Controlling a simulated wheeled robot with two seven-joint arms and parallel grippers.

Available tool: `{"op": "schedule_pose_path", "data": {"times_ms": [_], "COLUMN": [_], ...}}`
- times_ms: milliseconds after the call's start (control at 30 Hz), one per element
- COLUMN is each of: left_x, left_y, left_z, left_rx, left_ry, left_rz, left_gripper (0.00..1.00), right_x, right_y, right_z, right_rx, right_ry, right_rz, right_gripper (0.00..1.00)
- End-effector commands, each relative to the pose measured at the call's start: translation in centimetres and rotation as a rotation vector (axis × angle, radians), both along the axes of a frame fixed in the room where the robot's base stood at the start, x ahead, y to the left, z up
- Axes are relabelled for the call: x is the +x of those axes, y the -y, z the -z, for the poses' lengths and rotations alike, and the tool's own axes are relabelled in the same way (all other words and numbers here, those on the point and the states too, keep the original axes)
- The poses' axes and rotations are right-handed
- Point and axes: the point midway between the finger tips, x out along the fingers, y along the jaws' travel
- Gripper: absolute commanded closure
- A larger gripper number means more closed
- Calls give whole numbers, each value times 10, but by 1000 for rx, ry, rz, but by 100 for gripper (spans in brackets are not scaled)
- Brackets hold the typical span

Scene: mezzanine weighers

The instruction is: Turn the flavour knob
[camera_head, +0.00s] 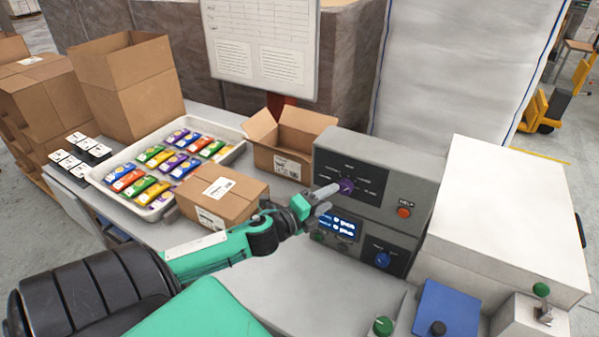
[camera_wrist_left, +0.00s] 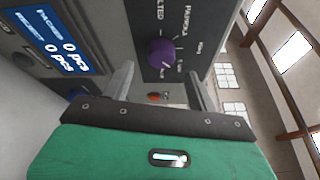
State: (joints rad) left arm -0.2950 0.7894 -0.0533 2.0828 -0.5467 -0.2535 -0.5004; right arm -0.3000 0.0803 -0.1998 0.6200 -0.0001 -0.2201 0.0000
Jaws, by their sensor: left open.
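The flavour knob (camera_head: 346,187) is a purple round knob on the upper part of the grey control box (camera_head: 420,160), with labels around it. It also shows in the left wrist view (camera_wrist_left: 160,53), just beyond my fingers. My left gripper (camera_head: 326,192) is open, its fingertips close to the left side of the knob in the head view. In the left wrist view the two fingers of the gripper (camera_wrist_left: 160,82) stand apart, with the knob ahead between their directions. Contact cannot be told. My right gripper is out of view.
A lit display (camera_head: 340,226), a blue knob (camera_head: 382,259) and a red HELP button (camera_head: 404,212) sit on the same box. A closed carton (camera_head: 222,197) and a tray of colourful packets (camera_head: 236,150) are at left. A white cabinet (camera_head: 510,200) stands at right.

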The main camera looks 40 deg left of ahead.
Motion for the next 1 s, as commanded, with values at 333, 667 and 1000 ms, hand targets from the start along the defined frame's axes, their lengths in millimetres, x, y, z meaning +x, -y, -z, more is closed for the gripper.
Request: {"op": "schedule_pose_path", "data": {"times_ms": [333,667,1000], "left_x": [-43,-77,-90], "left_y": [-6,-11,-13], "left_z": [2,0,-2], "left_rx": [-1,0,0], "left_ry": [-2,-2,0], "left_rz": [1,1,1], "left_gripper": [41,41,41], "right_x": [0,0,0], "right_y": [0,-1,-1], "right_z": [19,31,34], "right_rx": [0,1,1], "right_ry": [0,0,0], "right_rz": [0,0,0], "right_gripper": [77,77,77]}}
